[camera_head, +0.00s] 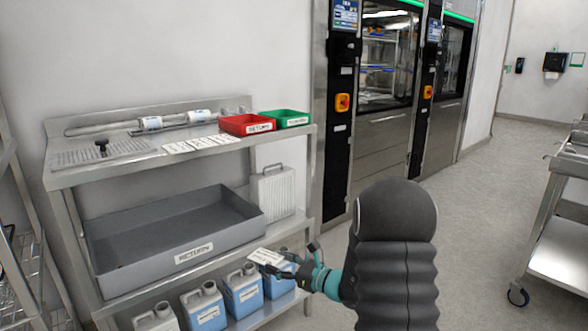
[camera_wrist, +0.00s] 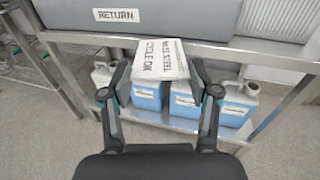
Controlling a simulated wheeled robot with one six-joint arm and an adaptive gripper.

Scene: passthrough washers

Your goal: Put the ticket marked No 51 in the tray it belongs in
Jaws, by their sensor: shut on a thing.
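My gripper (camera_head: 288,268) is shut on a white ticket (camera_head: 264,256), held in front of the shelf unit, below the top shelf. The wrist view shows the ticket (camera_wrist: 160,62) between the two fingers of my gripper (camera_wrist: 160,92). A red tray (camera_head: 240,120) and a green tray (camera_head: 287,115) stand side by side at the right end of the top shelf. The red tray's label seems to read "RETURN"; the green one's is too small to read. Several white cards (camera_head: 200,143) lie left of them.
A large grey bin (camera_head: 170,255) marked "RETURN" sits on the middle shelf, beside a white ribbed container (camera_head: 273,192). Several blue-filled jugs (camera_head: 242,293) stand on the lower shelf. Tall washers (camera_head: 385,140) stand to the right. A steel trolley (camera_head: 560,225) is at far right; floor between is clear.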

